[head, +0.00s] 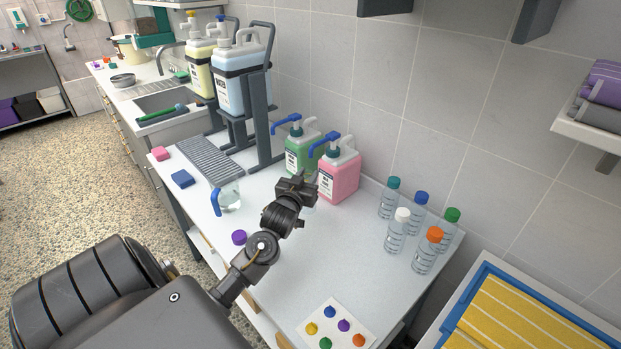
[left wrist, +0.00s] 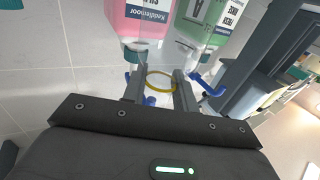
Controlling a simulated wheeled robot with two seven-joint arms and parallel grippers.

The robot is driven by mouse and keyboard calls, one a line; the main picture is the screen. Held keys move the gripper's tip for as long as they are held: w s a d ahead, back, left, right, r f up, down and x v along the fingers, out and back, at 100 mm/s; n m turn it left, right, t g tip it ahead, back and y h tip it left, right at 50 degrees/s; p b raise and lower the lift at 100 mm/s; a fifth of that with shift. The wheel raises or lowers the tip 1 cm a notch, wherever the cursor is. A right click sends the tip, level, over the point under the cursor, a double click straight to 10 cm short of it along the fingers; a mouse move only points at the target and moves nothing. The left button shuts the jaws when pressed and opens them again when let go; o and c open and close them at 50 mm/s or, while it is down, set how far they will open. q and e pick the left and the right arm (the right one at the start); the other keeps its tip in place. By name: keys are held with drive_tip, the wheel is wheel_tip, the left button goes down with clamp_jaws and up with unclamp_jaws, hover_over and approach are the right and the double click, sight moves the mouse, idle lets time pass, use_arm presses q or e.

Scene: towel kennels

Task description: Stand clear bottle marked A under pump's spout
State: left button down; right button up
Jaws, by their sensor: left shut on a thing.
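My left gripper (head: 304,186) is over the counter in front of the pink pump container (head: 339,179) and close to the green one (head: 301,155). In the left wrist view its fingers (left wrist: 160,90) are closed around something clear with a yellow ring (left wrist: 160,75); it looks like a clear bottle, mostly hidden. No letter A is legible on it. Both containers have blue pump spouts; the pink one's (head: 325,143) points left, above and behind my gripper. Whether the held thing is under a spout, I cannot tell. My right gripper is out of view.
Several capped clear bottles (head: 396,230) stand at the right of the counter (head: 330,250). A blue-handled clear jug (head: 230,197) stands left of my gripper. A purple cap (head: 239,237) lies near the front edge. A colour-spotted card (head: 336,327) lies in front.

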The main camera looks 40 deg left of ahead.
use_arm(q)
drive_tip(key=shift+x, duration=1.4)
drive_tip(key=shift+f+p, duration=0.45)
drive_tip(key=shift+f, duration=1.35)
drive_tip(key=c, duration=1.1)
unclamp_jaws()
drive_tip(key=shift+o, duration=0.2)
drive_tip(key=shift+s+d, duration=0.1)
drive_tip(key=shift+s, duration=0.05)
drive_tip(key=b+v, duration=0.1)
drive_tip(key=v, duration=1)
drive_tip(key=shift+s, duration=0.4)
drive_tip(key=shift+d+r, duration=0.1)
drive_tip(key=shift+r, duration=0.05)
